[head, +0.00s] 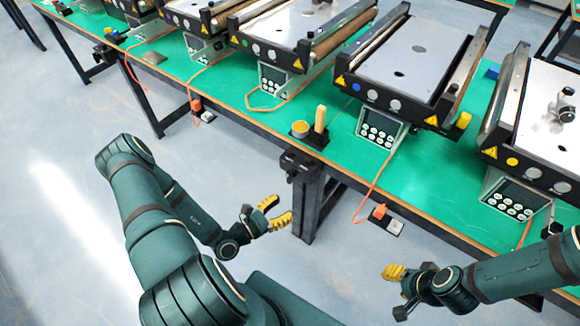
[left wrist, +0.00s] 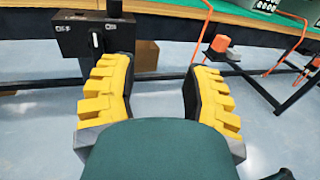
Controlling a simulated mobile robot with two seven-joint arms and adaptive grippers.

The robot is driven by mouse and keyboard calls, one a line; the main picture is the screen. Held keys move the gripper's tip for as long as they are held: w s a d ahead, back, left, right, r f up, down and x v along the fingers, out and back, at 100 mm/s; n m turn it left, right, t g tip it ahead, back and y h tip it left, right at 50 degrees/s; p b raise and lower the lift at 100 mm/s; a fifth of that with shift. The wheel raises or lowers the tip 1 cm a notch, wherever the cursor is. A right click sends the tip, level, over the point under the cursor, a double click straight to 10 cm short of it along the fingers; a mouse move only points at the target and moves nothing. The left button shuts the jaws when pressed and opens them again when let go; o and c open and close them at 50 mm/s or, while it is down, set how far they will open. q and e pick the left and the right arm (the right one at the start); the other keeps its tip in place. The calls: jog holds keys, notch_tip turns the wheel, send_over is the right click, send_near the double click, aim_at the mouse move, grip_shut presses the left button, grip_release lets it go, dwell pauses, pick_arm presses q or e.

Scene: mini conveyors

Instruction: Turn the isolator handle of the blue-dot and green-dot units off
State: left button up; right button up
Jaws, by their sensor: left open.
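The blue-dot unit, with a blue dot (head: 356,87) on its front, stands right of centre on the bench. The green-dot unit, with a green dot (head: 243,43), stands to its left. A black isolator box (head: 297,163) is on the bench leg below the front edge. In the left wrist view its handle (left wrist: 95,40) stands upright, with ON above and OFF at left. I cannot tell which unit it serves. My left gripper (head: 273,213) is open and empty, apart from the box. My right gripper (head: 396,289) is low at right; its opening is unclear.
A yellow-dot unit (head: 512,161) stands at the right. Orange plugs (head: 380,211) on cables hang below the bench edge. A yellow cup and post stand in a black holder (head: 310,139) on the green bench top (head: 245,95). The floor before the bench is clear.

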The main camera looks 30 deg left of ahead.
aim_at(288, 174)
pick_arm(q)
jog(key=a+n+t+y, duration=0.1)
jog(key=a+n+y, duration=0.2)
jog(key=a+y, duration=0.25)
jog(key=shift+h, duration=0.35)
jog(key=w, duration=1.3)
jog(key=shift+d+f+b, duration=0.2)
jog(key=shift+f+b, duration=0.1)
jog(key=shift+b, duration=0.1)
grip_shut()
